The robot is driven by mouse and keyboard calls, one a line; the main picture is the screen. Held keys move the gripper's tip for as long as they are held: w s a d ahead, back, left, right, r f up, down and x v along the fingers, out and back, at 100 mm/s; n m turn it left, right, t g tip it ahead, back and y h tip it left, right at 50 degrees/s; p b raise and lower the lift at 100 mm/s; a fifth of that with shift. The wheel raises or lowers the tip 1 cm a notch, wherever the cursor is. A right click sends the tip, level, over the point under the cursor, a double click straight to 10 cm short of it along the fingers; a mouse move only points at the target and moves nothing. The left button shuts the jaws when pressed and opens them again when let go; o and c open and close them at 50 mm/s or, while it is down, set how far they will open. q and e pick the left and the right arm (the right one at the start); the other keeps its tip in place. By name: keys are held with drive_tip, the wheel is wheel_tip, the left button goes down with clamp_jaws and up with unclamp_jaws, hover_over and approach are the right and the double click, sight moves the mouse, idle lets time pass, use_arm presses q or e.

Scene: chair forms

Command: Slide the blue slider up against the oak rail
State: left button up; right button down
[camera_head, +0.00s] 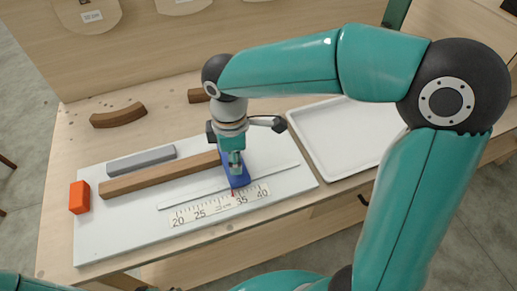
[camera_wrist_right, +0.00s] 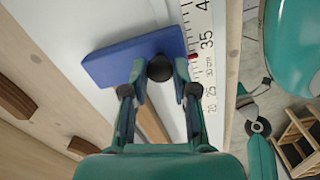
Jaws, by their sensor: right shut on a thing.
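The blue slider (camera_head: 239,179) stands on the white board, at the right end of the long brown oak rail (camera_head: 150,180). My right gripper (camera_head: 236,168) is above the slider, shut on its dark round knob (camera_wrist_right: 160,68). In the right wrist view the slider (camera_wrist_right: 120,60) lies just beyond the fingertips, and part of the rail (camera_wrist_right: 152,124) shows between the fingers. The gripper hides where rail and slider face each other, so I cannot tell whether they touch. The slider's red pointer (camera_head: 233,193) is at the ruler (camera_head: 215,206), a little short of 35. My left gripper is not in view.
A grey bar (camera_head: 141,160) lies behind the rail on the white board (camera_head: 120,236). An orange block (camera_head: 79,197) stands at the board's left edge. An empty white tray (camera_head: 345,135) is to the right. Curved brown wooden pieces (camera_head: 118,116) lie behind.

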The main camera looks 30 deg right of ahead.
drive_tip(key=a, duration=0.1)
drive_tip(key=w+a, duration=0.1)
drive_tip(key=a, duration=0.1)
drive_tip(key=shift+a, duration=0.2)
drive_tip(key=c, duration=0.9)
unclamp_jaws()
drive_tip(key=shift+r, duration=0.1)
wheel_tip(320, 180, up, 12)
drive_tip(key=shift+f, duration=0.2)
